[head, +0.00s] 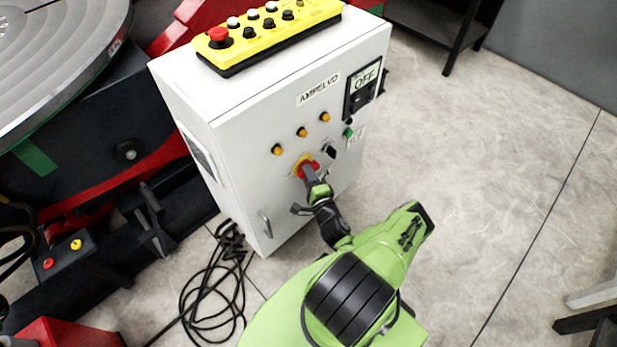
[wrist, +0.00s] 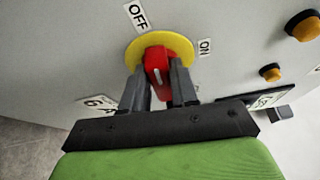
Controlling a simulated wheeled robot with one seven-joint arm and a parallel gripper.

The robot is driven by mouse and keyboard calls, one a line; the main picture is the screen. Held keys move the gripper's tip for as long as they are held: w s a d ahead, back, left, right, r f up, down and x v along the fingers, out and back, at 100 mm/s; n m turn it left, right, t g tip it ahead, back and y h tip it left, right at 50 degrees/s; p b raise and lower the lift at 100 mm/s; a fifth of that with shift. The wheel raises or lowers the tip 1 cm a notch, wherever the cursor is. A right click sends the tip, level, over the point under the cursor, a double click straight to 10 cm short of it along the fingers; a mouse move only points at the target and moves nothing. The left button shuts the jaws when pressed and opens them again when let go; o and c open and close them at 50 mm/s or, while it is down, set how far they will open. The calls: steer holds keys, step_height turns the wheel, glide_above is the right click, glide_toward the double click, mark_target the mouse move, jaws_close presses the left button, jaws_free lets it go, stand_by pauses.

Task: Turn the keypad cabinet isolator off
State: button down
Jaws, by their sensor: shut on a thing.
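The isolator is a red knob (head: 304,168) on a round yellow plate, on the front of the light grey cabinet (head: 235,165). The wrist view shows the red knob (wrist: 157,62) and yellow plate (wrist: 183,43) close up. An OFF label (wrist: 138,16) is at the plate's upper left and an ON label (wrist: 205,47) at its right. My gripper (head: 313,180) reaches the knob from the front. In the wrist view my gripper (wrist: 160,82) has one finger on each side of the knob, shut on it. The fingers hide part of the knob's sides.
Orange lamps (head: 302,132), a black keypad panel (head: 362,90) and a green button (head: 348,132) are above and right of the knob. A yellow pendant (head: 268,35) lies on the cabinet top. Cables (head: 215,295) coil on the floor at left.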

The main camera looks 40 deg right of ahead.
steer(key=shift+f+n+b, duration=0.3)
steer(key=shift+n+b, duration=0.3)
steer(key=shift+b, duration=0.15)
steer(key=shift+t, duration=0.3)
steer(key=c, duration=1)
jaws_free()
steer(key=shift+r, duration=0.1)
steer(key=shift+o, duration=0.2)
